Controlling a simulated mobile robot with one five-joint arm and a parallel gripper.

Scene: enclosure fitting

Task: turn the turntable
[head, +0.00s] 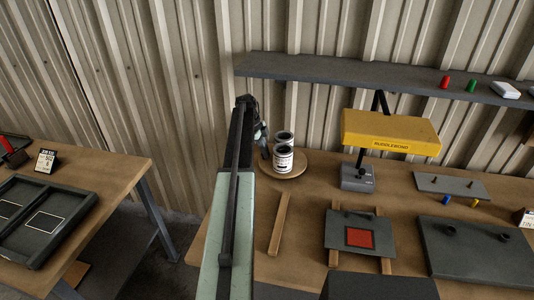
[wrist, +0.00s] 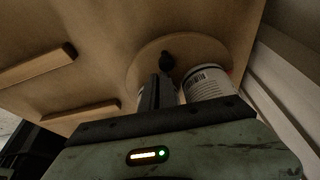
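The turntable (head: 297,171) is a round wooden disc on the bench, left of the yellow-hooded lamp. In the wrist view the disc (wrist: 141,72) fills the upper middle. Two white cans with dark open tops stand on it: a front can (head: 284,160) and one behind it (head: 284,138). The wrist view shows one can (wrist: 207,83) clearly and the other mostly hidden. A dark knob (wrist: 167,60) shows at the disc, just beyond my fingers. My gripper (head: 264,145) is at the disc's left edge. Its dark fingers (wrist: 157,92) overlap, so their opening is unclear.
A wooden strip (head: 279,223) lies in front of the turntable. The lamp base (head: 357,177) stands to its right, under the yellow hood (head: 390,131). A grey shelf (head: 380,76) runs above along the corrugated wall. A dark plate with a red square (head: 359,238) lies farther right.

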